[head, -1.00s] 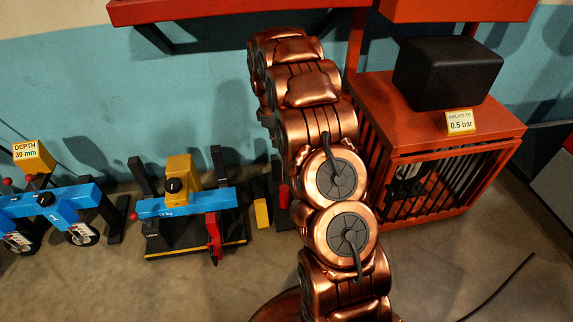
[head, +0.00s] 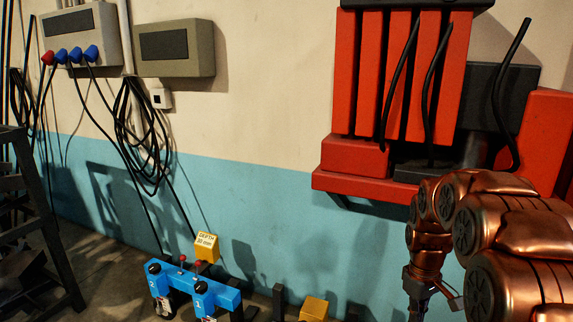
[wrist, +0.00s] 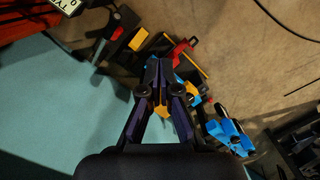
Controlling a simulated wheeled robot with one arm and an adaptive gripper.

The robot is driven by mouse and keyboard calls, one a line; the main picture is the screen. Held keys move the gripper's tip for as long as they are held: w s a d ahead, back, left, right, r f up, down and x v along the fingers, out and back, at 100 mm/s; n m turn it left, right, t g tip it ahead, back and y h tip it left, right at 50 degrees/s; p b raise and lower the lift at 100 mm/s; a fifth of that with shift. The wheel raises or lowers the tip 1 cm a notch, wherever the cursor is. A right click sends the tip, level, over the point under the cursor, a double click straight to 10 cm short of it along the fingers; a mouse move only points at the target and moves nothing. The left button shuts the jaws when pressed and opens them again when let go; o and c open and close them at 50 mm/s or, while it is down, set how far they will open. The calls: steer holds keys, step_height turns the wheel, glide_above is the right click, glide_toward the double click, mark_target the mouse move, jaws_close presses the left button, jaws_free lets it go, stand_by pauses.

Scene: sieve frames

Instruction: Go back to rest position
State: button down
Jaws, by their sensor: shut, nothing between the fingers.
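My gripper (wrist: 158,75) is in the middle of the wrist view, with its dark fingers together and nothing between them. In the head view my copper arm is at the lower right, and the dark wrist end hangs down in front of the blue wall. The fingertips are not clear in the head view. In the wrist view, blue and yellow fixtures and a red part lie beyond the fingers. I cannot tell how far away they are.
A blue fixture (head: 213,287) with a yellow depth sign (head: 206,247) stands at the bottom. A red shelf unit (head: 358,160) is on the wall beside my arm. A dark stand (head: 40,210) is at the left.

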steer(key=s+a+r+m+p, duration=0.1)
steer(key=s+a+r+p, duration=0.3)
steer(key=s+r+p, duration=0.2)
steer(key=s+a+r+m+p, duration=0.2)
steer(key=s+a+r+p, duration=0.2)
steer(key=s+r, duration=0.6)
steer(key=s+a+r+m+p, duration=0.1)
steer(key=s+a+r+p, duration=0.3)
steer(key=s+r+p, duration=0.4)
steer(key=s+r, duration=0.1)
steer(key=s, duration=0.5)
steer(key=shift+s+m+g+p, duration=0.15)
steer(key=shift+m+g+p, duration=0.15)
steer(key=shift+p, duration=0.1)
